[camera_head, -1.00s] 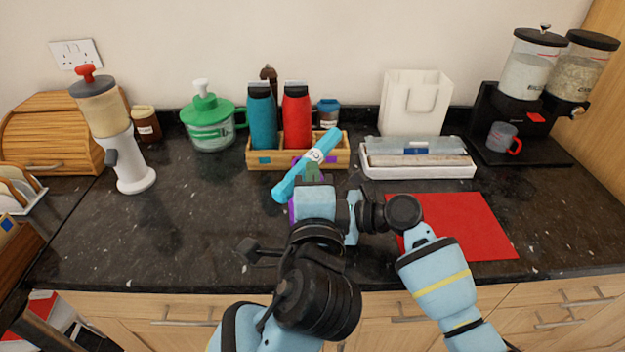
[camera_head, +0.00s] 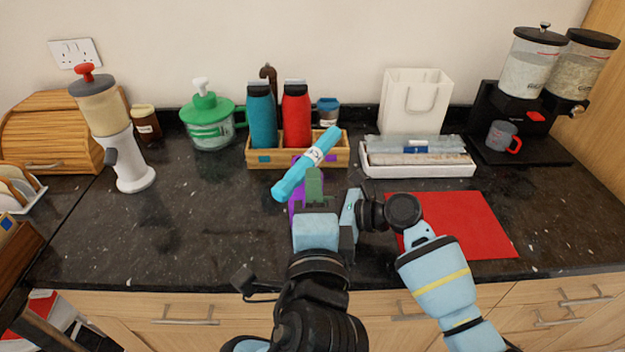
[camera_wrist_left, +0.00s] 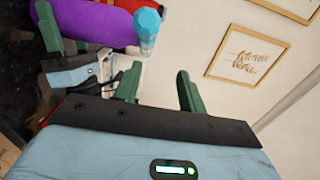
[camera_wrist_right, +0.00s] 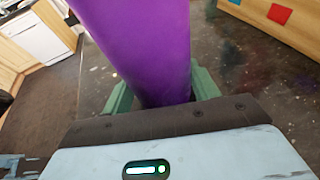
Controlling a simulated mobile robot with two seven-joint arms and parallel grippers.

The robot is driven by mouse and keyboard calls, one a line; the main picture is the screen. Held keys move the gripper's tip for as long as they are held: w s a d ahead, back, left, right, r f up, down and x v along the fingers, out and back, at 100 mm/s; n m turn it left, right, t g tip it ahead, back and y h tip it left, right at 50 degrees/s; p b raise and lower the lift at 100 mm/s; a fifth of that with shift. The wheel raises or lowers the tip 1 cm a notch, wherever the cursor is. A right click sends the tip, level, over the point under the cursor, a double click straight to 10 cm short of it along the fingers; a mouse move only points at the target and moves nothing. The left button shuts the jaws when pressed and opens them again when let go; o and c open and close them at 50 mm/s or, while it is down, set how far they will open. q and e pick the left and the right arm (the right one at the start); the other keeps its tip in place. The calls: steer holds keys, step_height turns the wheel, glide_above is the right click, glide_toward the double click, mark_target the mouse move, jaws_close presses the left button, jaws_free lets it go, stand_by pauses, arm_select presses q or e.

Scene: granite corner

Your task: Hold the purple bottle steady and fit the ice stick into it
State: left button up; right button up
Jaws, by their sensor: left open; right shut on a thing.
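The light-blue ice stick (camera_head: 291,184), with a white band, slants up to the right across the purple bottle (camera_head: 295,208) in the head view. The bottle is mostly hidden behind the stick and my left gripper (camera_head: 314,178). That gripper is open and empty, just in front of the stick. In the left wrist view, a blue end (camera_wrist_left: 149,22) shows against the end of the bottle (camera_wrist_left: 100,22), beyond the open fingers. I cannot tell whether the stick is inside the mouth. My right gripper (camera_wrist_right: 163,90) is shut on the bottle.
A wooden caddy (camera_head: 335,155) with a teal bottle (camera_head: 262,118) and a red bottle (camera_head: 296,118) stands close behind. A white tray (camera_head: 418,172) and red mat (camera_head: 465,225) lie to the right.

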arm_select(q)
steer(key=shift+s, duration=1.8)
steer(key=w+a+f+m+g+h, duration=0.2)
steer(key=w+a+f+m+h, duration=0.25)
steer(key=a+f+h, duration=0.2)
steer(key=s+a+r+m+g+h, duration=0.35)
steer(key=a+m+h, duration=0.2)
steer(key=a, duration=0.35)
steer(key=w+d+n, duration=0.1)
steer(key=w+d, duration=0.5)
steer(key=d, duration=0.1)
steer(key=shift+w+d+r+h, duration=0.2)
steer(key=shift+w+d+h, duration=0.1)
steer(key=shift+w+h, duration=0.1)
steer(key=shift+c, duration=0.3)
